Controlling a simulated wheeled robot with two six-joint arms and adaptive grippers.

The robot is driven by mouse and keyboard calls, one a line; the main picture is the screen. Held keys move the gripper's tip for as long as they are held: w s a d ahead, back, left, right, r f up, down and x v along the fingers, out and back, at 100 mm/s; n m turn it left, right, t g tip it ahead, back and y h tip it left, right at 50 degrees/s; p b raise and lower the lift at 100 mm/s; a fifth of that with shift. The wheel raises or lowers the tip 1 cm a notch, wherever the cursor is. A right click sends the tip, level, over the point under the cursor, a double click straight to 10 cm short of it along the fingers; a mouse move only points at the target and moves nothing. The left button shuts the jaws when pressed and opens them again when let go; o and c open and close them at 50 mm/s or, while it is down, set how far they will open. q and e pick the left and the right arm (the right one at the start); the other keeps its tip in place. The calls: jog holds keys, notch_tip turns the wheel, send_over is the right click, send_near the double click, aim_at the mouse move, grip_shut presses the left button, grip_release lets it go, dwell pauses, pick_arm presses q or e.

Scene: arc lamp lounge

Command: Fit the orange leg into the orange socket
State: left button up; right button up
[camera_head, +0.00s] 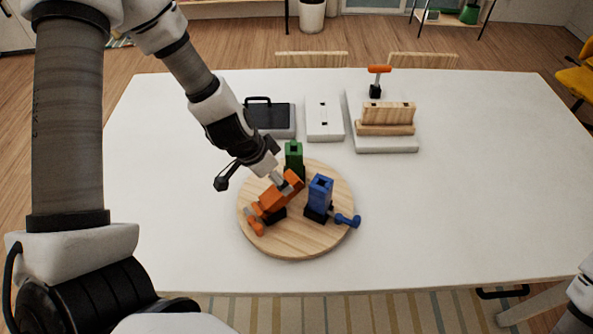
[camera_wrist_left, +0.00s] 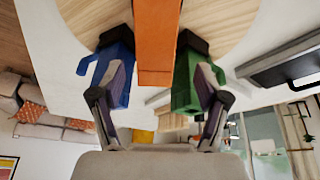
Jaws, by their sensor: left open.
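The orange block (camera_head: 272,203) rises at a tilt from a black base on the round wooden board (camera_head: 300,249). Its upper end is at my left gripper (camera_head: 281,182). A smaller orange piece (camera_head: 255,223), perhaps the leg, lies low at the board's left edge; I cannot tell whether it joins the block. In the left wrist view the orange block (camera_wrist_left: 157,40) runs between the fingers of my left gripper (camera_wrist_left: 160,115), which are apart and open. Finger contact cannot be made out, and the socket opening is hidden. My right gripper is out of view.
A blue block (camera_head: 320,189) with a small blue piece (camera_head: 346,220) stands right of the orange block. A green block (camera_head: 293,158) stands behind. A black case (camera_head: 270,118), a white box (camera_head: 324,119) and a wooden-block stand (camera_head: 387,144) are farther back. The table's right side is clear.

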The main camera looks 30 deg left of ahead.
aim_at(277, 189)
pick_arm(q)
jog(key=shift+b+x, duration=0.65)
jog(key=shift+x, duration=0.1)
jog(key=s+f+b, duration=0.2)
jog(key=b, duration=0.1)
jog(key=shift+s+d+f, duration=0.1)
jog(key=shift+s, duration=0.05)
jog(key=w+f+b, duration=0.2)
jog(key=f, duration=0.1)
jog(key=shift+w+d+f, duration=0.2)
jog(key=shift+w+f, duration=0.05)
jog(key=shift+w, duration=0.1)
jog(key=shift+w+r, duration=0.1)
jog(key=shift+r, duration=0.15)
jog(key=shift+s+r, duration=0.1)
jog(key=shift+s, duration=0.3)
jog(key=c, duration=0.5)
jog(key=shift+s+r, duration=0.1)
jog(key=shift+s, duration=0.05)
jog(key=c, duration=0.5)
grip_shut()
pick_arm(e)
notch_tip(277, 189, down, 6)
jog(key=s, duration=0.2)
